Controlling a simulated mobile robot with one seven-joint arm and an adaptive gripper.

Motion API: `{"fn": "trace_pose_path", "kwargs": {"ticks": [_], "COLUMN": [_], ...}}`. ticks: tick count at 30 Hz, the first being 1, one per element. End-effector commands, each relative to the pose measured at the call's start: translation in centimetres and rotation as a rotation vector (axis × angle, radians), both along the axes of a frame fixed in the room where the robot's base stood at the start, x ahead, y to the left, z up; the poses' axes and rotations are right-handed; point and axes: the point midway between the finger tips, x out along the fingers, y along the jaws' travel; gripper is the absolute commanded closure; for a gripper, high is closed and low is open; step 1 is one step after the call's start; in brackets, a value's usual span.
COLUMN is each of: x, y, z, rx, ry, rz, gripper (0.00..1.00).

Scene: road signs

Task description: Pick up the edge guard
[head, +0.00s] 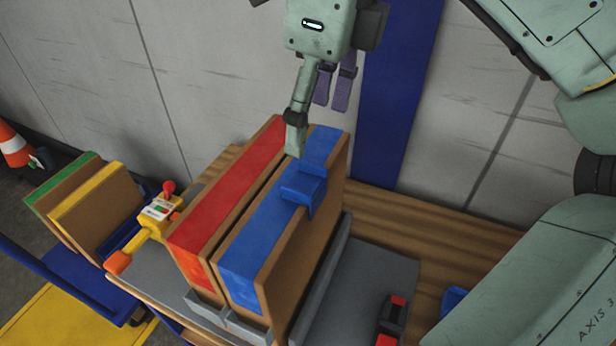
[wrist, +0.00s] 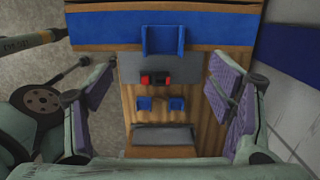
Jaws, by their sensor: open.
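The edge guard (head: 303,188) looks to be the small blue channel-shaped piece sitting over the top edge of the upright blue-topped board (head: 262,235). In the wrist view the guard (wrist: 163,41) is at the top centre, on the blue edge of the board (wrist: 100,28). My gripper (head: 319,118) is above the boards, higher than the guard and towards the board's far end in the head view. In the wrist view my gripper (wrist: 163,92) has its purple-padded fingers wide apart, with nothing between them. The guard is apart from both fingers.
A red-topped board (head: 225,200) stands close beside the blue one. A grey tray (head: 350,285) with a red-and-black item (head: 393,315) lies right of them on the wooden table (head: 425,225). A yellow device (head: 155,215) is at left. A blue post (head: 398,95) rises behind.

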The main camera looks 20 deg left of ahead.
Motion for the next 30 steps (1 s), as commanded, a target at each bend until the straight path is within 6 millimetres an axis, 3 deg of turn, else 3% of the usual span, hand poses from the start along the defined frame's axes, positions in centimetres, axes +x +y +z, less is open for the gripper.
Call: {"fn": "trace_pose_path", "kwargs": {"ticks": [6,14,21,30], "x": [0.0,0.1,0.5,0.5], "y": [0.4,0.7,1.2,1.3], "z": [-3.6,-5.6,-9.1,-10.3], "rx": [0.000,-0.001,-0.001,0.000], "ry": [0.003,0.002,0.002,0.000], "rz": [0.001,0.001,0.002,0.000], "gripper": [0.25,0.25,0.25,0.25]}}
